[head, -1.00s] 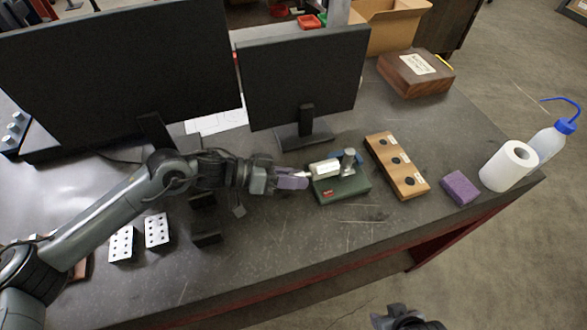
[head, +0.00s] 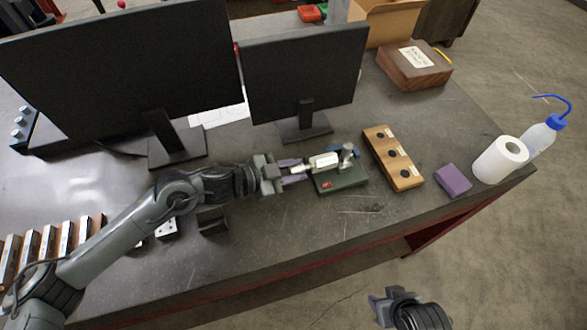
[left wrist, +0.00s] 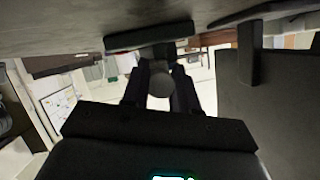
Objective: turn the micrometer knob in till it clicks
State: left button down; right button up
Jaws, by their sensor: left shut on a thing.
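The micrometer (head: 324,161), with a pale body, sits on a dark green stand (head: 343,179) in the middle of the bench. Its knob points left. My left gripper (head: 298,169) comes in from the left and is shut on the knob, with a purple finger on each side. In the left wrist view, the round grey end of the knob (left wrist: 162,82) shows between the two dark fingers. The scale marks are too small to read. My right gripper (head: 382,303) is off the bench at the lower right, and its finger gap is unclear.
Two monitors (head: 303,78) stand behind the micrometer. A wooden block with dark holes (head: 382,147), a purple block (head: 453,179), a paper roll (head: 497,162) and a wash bottle (head: 541,137) stand to the right.

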pick_arm(q)
jog(key=shift+m+t, duration=0.3)
jog(key=shift+m, duration=0.1)
dwell(0.3)
jog(key=c, duration=0.9)
grip_release()
jog(key=shift+o, duration=0.2)
jog(key=shift+a, duration=0.1)
jog(key=shift+p+v, duration=0.3)
jog(key=shift+v, duration=3.4)
